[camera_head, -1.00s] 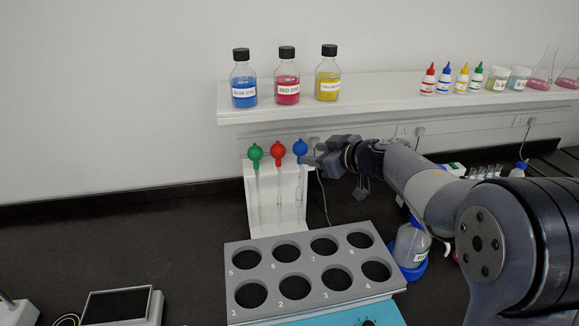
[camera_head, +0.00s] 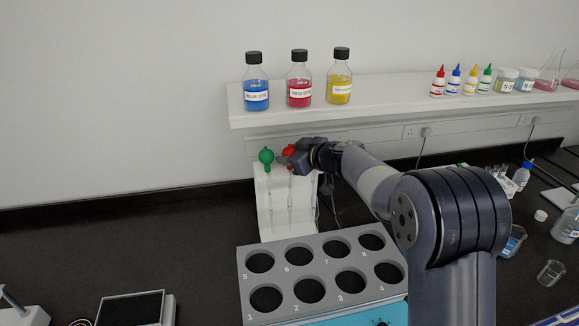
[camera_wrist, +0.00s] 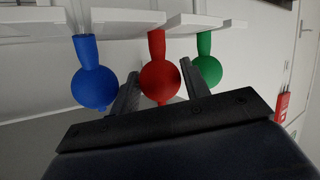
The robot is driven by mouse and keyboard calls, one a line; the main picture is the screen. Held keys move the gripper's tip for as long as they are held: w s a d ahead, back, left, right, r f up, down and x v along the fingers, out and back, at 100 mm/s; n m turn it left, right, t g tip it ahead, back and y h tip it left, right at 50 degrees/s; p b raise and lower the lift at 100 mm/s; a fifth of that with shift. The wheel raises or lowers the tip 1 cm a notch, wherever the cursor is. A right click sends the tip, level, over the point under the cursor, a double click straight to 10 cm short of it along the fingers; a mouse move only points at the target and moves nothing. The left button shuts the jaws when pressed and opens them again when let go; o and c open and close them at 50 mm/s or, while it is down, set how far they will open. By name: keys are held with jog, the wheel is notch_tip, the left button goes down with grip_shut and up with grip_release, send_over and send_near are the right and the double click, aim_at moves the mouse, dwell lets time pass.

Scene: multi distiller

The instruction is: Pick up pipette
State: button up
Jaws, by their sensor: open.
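Three pipettes with coloured bulbs hang in a white rack (camera_head: 272,218). The red-bulbed pipette (camera_head: 289,150) is in the middle; its bulb also shows in the wrist view (camera_wrist: 160,82). The green-bulbed pipette (camera_head: 266,156) is at the left in the head view. The blue-bulbed pipette (camera_wrist: 92,86) shows in the wrist view; my gripper hides its bulb in the head view. My gripper (camera_head: 283,161) is open at the red bulb. In the wrist view its fingers (camera_wrist: 160,70) stand on either side of the red bulb, with nothing clamped.
A grey holder (camera_head: 325,255) with numbered holes stands in front of the rack. A white shelf (camera_head: 380,108) above carries blue (camera_head: 256,92), red (camera_head: 300,90) and yellow (camera_head: 340,88) dye bottles. Neighbouring bulbs stand close to my fingers.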

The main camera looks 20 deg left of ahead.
jog(key=shift+w+a+f, duration=0.15)
jog(key=shift+w+a, duration=0.05)
jog(key=shift+a, duration=0.2)
jog(key=shift+c, duration=1.3)
jog(key=shift+r, duration=0.65)
jog(key=s+d+b, duration=0.2)
jog(key=s+d, duration=0.2)
jog(key=s, duration=0.3)
notch_tip(320, 180, up, 14)
jog(key=s+p, duration=0.1)
jog(key=p, duration=0.4)
jog(key=s+d, duration=0.4)
jog(key=s, duration=0.1)
jog(key=shift+s+f, duration=0.15)
